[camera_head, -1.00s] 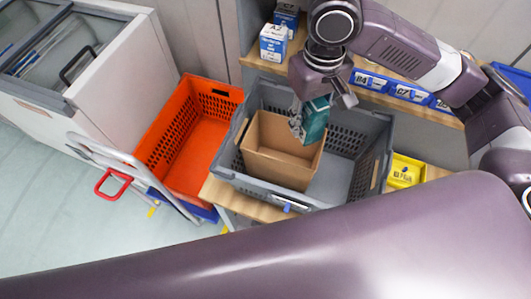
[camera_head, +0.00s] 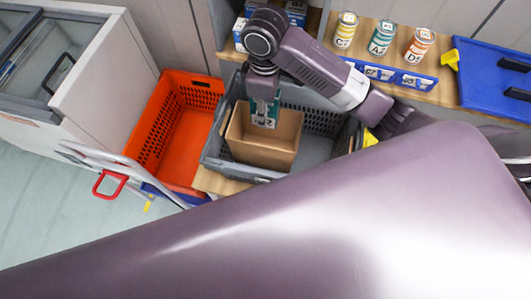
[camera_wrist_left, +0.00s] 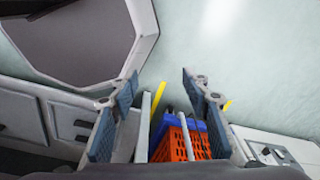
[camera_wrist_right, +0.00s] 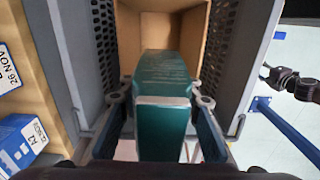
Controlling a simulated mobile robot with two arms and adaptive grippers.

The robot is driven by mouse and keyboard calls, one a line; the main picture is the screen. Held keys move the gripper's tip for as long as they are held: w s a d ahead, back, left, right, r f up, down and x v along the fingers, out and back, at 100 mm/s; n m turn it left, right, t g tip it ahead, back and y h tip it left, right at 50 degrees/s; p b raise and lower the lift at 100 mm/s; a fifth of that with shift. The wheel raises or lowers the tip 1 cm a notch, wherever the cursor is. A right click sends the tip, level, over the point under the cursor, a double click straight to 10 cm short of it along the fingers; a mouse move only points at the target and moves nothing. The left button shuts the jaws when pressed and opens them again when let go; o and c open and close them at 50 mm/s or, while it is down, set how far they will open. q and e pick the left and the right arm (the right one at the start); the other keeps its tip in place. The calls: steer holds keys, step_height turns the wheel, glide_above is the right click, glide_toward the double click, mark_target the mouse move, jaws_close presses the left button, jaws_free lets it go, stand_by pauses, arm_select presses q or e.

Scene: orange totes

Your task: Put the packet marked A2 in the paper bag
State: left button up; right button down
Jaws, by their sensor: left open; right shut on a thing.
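A teal packet (camera_head: 265,112) is held by my right gripper (camera_head: 264,98), upright over the mouth of the brown paper bag (camera_head: 262,158). In the right wrist view the packet (camera_wrist_right: 163,110) sits between the two fingers (camera_wrist_right: 163,105), with the open bag (camera_wrist_right: 160,22) beyond it. The marking on the packet is too small to read surely. The bag stands open inside a grey tote (camera_head: 212,160). My left gripper (camera_wrist_left: 160,95) shows only in the left wrist view, open and empty, away from the bag.
An orange tote (camera_head: 180,135) stands left of the grey tote. Blue-white boxes (camera_head: 296,12) and several labelled cans (camera_head: 381,38) stand on the shelf behind. A blue bin (camera_head: 495,75) is at the right. A trolley with a red handle (camera_head: 110,184) stands front left.

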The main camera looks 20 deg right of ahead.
steer(key=shift+f, duration=0.6)
step_height(320, 180, down, 15)
steer(key=shift+r+p, duration=0.15)
steer(key=shift+p, duration=0.55)
step_height(320, 180, down, 4)
steer(key=shift+f, duration=0.2)
arm_select(q)
steer(key=shift+s+r, duration=0.4)
steer(key=shift+r, duration=0.15)
arm_select(e)
steer(key=shift+f, duration=0.2)
steer(key=shift+f, duration=0.15)
steer(key=c, duration=1.4)
jaws_free()
